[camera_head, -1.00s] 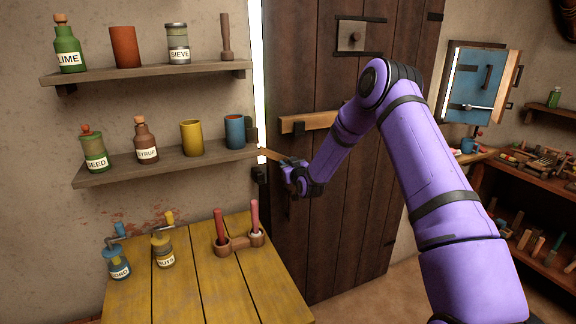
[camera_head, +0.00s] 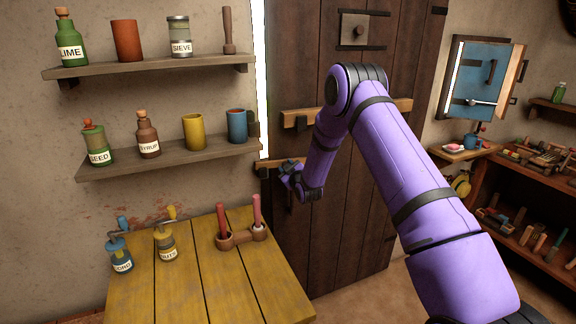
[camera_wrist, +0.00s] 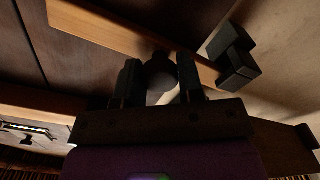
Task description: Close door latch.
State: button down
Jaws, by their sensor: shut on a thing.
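The tall dark plank door (camera_head: 335,235) stands beside the shelves, with a bright gap along its left edge. Its latch is a wooden bar (camera_head: 268,166), now about level, crossing that gap to a dark bracket (camera_head: 261,173) at the left. In the wrist view the bar (camera_wrist: 110,32) runs to a dark bracket (camera_wrist: 236,62), whose blocks lie at its end; full seating is hard to tell. My gripper (camera_head: 285,169) is at the bar's right part. In the wrist view my gripper (camera_wrist: 160,78) has its fingers around a dark round knob (camera_wrist: 159,68) on the bar.
A second wooden bar (camera_head: 300,118) crosses the door above, partly behind my arm. Shelves with jars and cups (camera_head: 170,155) are close on the left. A yellow table (camera_head: 200,285) stands below. A small blue shutter door (camera_head: 478,85) is at the right.

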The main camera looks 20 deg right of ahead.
jog(key=shift+f+n, duration=0.45)
jog(key=shift+n, duration=0.15)
jog(key=c, duration=0.7)
grip_release()
jog(key=shift+c, duration=0.2)
jog(key=s, duration=1)
jog(key=shift+s+d, duration=0.2)
jog(key=shift+s, duration=0.2)
